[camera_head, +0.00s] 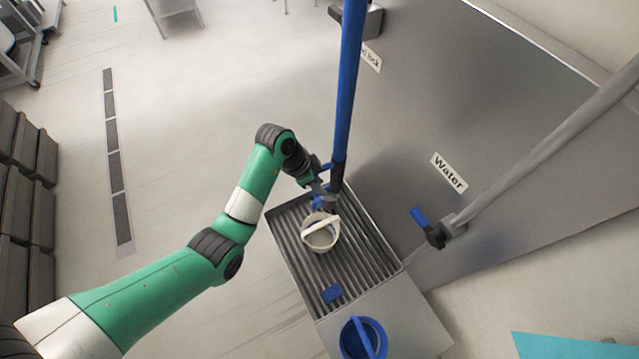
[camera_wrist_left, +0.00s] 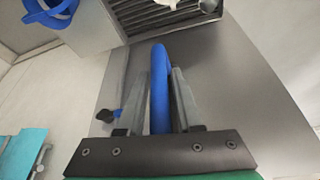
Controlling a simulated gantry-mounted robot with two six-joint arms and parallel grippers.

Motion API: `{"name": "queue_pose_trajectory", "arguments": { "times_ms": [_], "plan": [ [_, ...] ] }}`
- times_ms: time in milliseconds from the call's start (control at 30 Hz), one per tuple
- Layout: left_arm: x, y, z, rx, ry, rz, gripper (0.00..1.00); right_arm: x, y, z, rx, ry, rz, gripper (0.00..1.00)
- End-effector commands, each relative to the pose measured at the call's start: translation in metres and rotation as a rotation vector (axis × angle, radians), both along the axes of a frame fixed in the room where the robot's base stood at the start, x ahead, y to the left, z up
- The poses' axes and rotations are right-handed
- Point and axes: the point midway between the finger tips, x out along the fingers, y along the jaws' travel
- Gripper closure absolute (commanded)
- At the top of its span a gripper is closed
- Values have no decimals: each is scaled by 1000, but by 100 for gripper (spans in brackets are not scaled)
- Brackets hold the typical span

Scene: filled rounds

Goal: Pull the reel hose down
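The reel hose (camera_head: 349,85) is a thick blue hose that hangs down from the top of the head view, in front of a grey metal wall. Its lower end has a dark fitting (camera_head: 337,177) with blue parts. My left gripper (camera_head: 322,188) is at this lower end, above the grated stand. In the left wrist view, my left gripper's two grey fingers (camera_wrist_left: 160,100) lie close along both sides of a curved blue bar (camera_wrist_left: 160,75) of the hose end and look shut on it. The reel itself is out of view. My right gripper is not in view.
A blue bucket (camera_head: 350,340) is at the front. A water pipe with a blue valve lever (camera_head: 420,217) is right. The floor at left is open.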

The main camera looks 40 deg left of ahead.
Motion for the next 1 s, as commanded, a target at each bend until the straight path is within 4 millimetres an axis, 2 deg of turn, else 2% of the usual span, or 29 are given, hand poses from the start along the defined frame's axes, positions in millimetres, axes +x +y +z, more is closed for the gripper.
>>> {"name": "queue_pose_trajectory", "arguments": {
  "times_ms": [33, 167, 1000],
  "plan": [
    [0, 0, 0, 0, 0, 0, 77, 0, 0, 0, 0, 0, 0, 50],
    [0, 0, 0, 0, 0, 0, 100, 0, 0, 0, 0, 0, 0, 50],
    [0, 0, 0, 0, 0, 0, 100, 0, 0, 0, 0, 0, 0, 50]
  ]
}}
